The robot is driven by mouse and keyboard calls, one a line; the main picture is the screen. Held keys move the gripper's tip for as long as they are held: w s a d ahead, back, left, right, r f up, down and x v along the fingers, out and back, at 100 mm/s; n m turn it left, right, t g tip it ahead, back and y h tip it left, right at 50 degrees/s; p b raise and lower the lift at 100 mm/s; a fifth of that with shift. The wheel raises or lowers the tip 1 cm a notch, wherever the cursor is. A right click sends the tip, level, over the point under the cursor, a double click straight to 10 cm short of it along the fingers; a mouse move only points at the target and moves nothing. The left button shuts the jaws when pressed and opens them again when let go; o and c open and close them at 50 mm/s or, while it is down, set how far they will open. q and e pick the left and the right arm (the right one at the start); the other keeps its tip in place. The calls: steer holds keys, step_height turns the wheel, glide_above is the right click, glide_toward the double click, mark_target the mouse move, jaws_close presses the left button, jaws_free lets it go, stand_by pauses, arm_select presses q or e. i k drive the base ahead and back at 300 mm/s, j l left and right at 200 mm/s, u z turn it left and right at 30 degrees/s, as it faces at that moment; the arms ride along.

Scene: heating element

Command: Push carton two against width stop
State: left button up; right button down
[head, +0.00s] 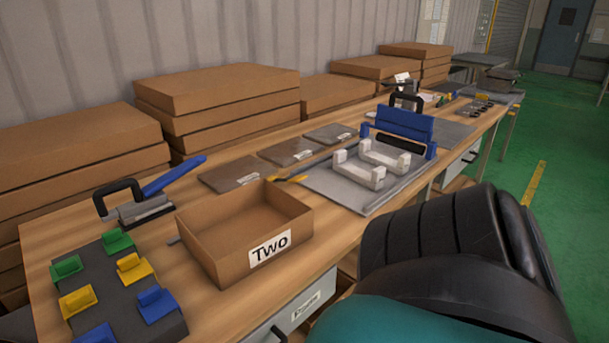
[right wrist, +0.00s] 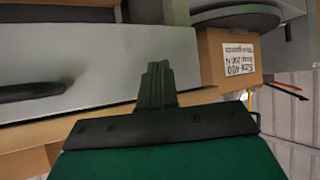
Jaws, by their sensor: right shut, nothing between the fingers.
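Carton two (head: 245,235) is an open, empty brown box with a "Two" label on its front. It sits on the wooden bench near the front edge. My right arm fills the lower right of the head view and hides the bench front there. My left gripper is not in view.
A dark block with coloured holders (head: 115,290) and a blue-handled clamp (head: 145,205) stand left of the carton. Grey plates (head: 285,151) and a fixture with white blocks and a blue bar (head: 403,125) lie to the right. Stacked cartons (head: 215,95) line the back.

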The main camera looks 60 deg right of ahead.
mark_target(232, 235)
steer(key=k+l+u, duration=0.25)
steer(key=l, duration=0.15)
steer(key=k+l+u, duration=0.15)
steer(key=l+u, duration=0.15)
steer(key=k+l+u, duration=0.15)
steer(key=l, duration=0.25)
steer(key=k+l+u, duration=0.15)
steer(key=k+l, duration=0.25)
steer(key=k+l+u, duration=0.15)
steer(key=k+l, duration=0.5)
